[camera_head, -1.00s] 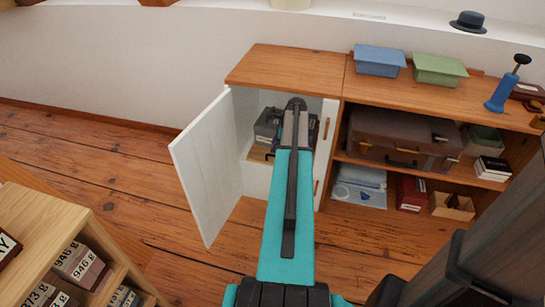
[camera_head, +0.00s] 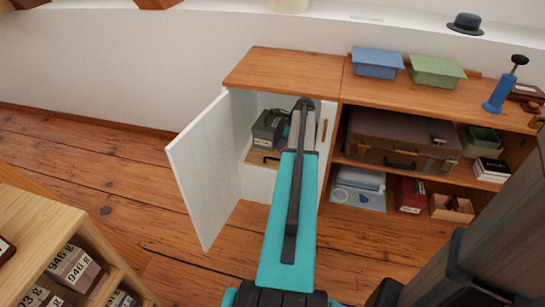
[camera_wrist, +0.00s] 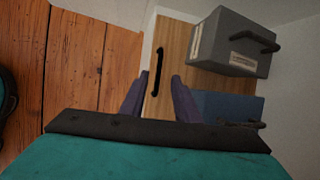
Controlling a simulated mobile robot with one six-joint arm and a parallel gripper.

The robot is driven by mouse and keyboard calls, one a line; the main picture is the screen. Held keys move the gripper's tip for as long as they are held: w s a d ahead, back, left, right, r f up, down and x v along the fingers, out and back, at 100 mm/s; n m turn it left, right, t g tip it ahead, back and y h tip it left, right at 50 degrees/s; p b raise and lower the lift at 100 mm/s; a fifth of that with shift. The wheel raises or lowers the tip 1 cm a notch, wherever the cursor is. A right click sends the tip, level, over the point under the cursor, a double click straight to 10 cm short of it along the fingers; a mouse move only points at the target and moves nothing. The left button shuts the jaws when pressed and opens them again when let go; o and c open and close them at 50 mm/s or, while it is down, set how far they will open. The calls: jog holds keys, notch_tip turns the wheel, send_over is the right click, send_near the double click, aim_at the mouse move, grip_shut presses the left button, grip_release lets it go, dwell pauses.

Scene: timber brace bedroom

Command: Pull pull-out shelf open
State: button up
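The pull-out shelf (camera_head: 258,159) is a light wood board inside the white cabinet, behind its open left door (camera_head: 203,168). It also shows in the wrist view (camera_wrist: 176,57), with a dark bar handle (camera_wrist: 158,72) on its pale front edge. A grey box (camera_wrist: 236,42) and a blue box (camera_wrist: 228,106) stand on it. My gripper (camera_wrist: 153,97) has its two fingers spread apart, with the handle just beyond and between the tips. Nothing is held. In the head view my arm hides the gripper and part of the shelf.
The right cabinet door (camera_head: 325,135) is beside my arm. An open shelf bay to the right holds a brown suitcase (camera_head: 400,140). A wooden rack with labelled boxes (camera_head: 72,265) stands at lower left. The wooden floor (camera_head: 100,170) left of the open door is clear.

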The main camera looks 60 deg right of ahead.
jog(key=b, duration=0.2)
send_over(273, 165)
notch_tip(273, 165, down, 11)
jog(key=shift+w+f, duration=0.1)
jog(key=shift+w, duration=0.05)
jog(key=shift+c, duration=0.2)
grip_shut()
